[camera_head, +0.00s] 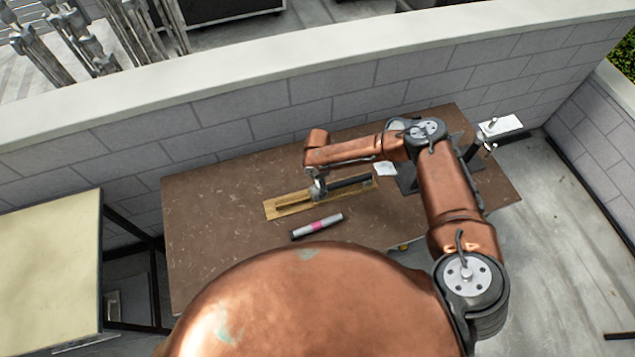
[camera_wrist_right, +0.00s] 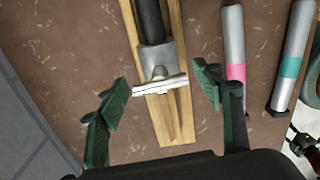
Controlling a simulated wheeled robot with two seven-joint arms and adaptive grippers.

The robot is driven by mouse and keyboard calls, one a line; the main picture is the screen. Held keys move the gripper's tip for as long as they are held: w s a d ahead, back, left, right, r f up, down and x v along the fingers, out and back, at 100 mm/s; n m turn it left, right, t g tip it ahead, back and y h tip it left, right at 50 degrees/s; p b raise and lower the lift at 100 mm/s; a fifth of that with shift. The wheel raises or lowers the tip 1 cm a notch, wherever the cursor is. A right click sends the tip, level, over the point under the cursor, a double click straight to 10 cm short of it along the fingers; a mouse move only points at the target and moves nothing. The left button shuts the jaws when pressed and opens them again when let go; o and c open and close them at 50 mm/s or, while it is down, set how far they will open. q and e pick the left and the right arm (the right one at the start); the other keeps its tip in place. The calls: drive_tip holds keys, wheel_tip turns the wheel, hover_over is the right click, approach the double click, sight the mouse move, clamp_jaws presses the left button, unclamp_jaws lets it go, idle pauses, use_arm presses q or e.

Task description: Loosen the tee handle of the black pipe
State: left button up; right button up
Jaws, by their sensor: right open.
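The black pipe (camera_head: 352,183) lies on a wooden board (camera_head: 285,208) on the brown table. In the right wrist view the black pipe (camera_wrist_right: 151,22) runs up the picture from a grey metal end piece (camera_wrist_right: 158,58). A light metal tee handle (camera_wrist_right: 160,86) crosses that end piece. My right gripper (camera_head: 317,187) is over the pipe's left end in the head view. In the right wrist view its green fingers (camera_wrist_right: 163,86) are open, one on each side of the tee handle, with gaps at both ends. My left gripper does not show.
A grey pipe with a pink band (camera_head: 318,226) lies in front of the board. A teal-banded pipe (camera_wrist_right: 291,60) shows beside it in the right wrist view. A block wall (camera_head: 330,95) stands behind the brown table (camera_head: 215,215). A cream table (camera_head: 50,260) is at left.

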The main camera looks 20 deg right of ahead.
drive_tip(key=shift+c, duration=0.3)
drive_tip(key=c, duration=1.1)
